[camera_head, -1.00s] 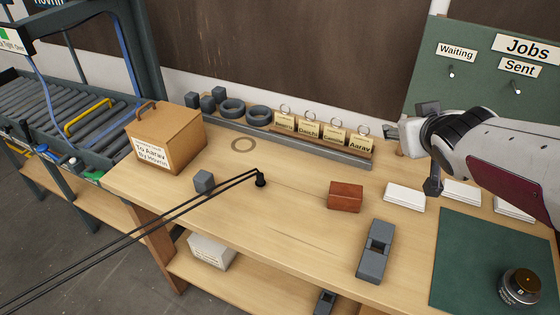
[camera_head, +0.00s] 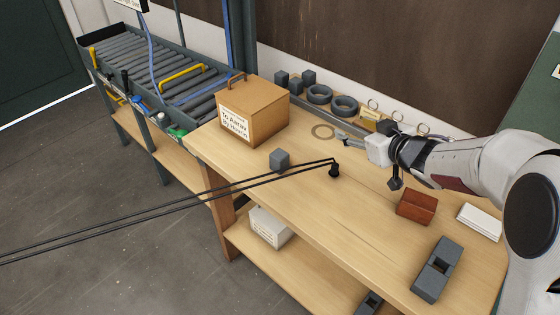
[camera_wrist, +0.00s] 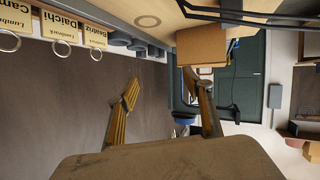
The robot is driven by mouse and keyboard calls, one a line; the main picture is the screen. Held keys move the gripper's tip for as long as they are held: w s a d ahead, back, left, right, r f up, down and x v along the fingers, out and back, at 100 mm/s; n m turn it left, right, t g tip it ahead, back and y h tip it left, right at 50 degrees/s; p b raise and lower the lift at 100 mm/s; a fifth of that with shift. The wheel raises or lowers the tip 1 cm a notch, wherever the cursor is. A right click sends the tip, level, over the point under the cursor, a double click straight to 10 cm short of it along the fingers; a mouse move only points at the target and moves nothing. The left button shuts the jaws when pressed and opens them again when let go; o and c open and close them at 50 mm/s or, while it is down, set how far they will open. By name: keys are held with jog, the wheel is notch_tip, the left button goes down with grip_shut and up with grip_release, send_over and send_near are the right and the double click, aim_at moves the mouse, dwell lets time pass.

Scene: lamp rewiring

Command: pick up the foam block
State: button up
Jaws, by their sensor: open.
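A small grey cube (camera_head: 279,159), which looks like the foam block, sits alone on the wooden bench in front of the cardboard box. No label confirms it, and similar grey cubes (camera_head: 295,85) stand on the back rack. My gripper (camera_head: 343,138) is above the bench, to the right of the lone cube and apart from it, near the ring mark. In the wrist view my gripper (camera_wrist: 165,103) has its two fingers spread with nothing between them. I cannot make out the lone cube in the wrist view.
The cardboard box (camera_head: 252,115) stands at the bench's left end; it also shows in the wrist view (camera_wrist: 202,46). A black cable runs across the bench to a black fitting (camera_head: 334,171), near the cube. A brown block (camera_head: 416,207) and slotted grey block (camera_head: 437,268) lie right.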

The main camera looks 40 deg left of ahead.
aim_at(284, 157)
jog(key=s+a+f+n+g, duration=0.1)
jog(key=s+a+f+g, duration=0.1)
jog(key=s+a+f, duration=0.1)
jog(key=s+a+f+n+g+y, duration=0.1)
jog(key=s+a+f+g, duration=0.1)
jog(key=s+a+f, duration=0.1)
jog(key=s+a+f+n+g, duration=0.1)
jog(key=s+a+f+g, duration=0.1)
jog(key=s+a+f, duration=0.1)
jog(key=shift+s+a+f+y, duration=0.3)
jog(key=shift+s+a+f, duration=0.1)
jog(key=shift+s+a, duration=0.4)
jog(key=shift+d, duration=0.1)
jog(key=shift+x, duration=1.3)
jog(key=shift+w+a+f, duration=0.25)
jog(key=shift+a+f, duration=0.45)
jog(key=shift+a, duration=0.2)
jog(key=shift+x, duration=1.5)
jog(key=shift+w, duration=0.15)
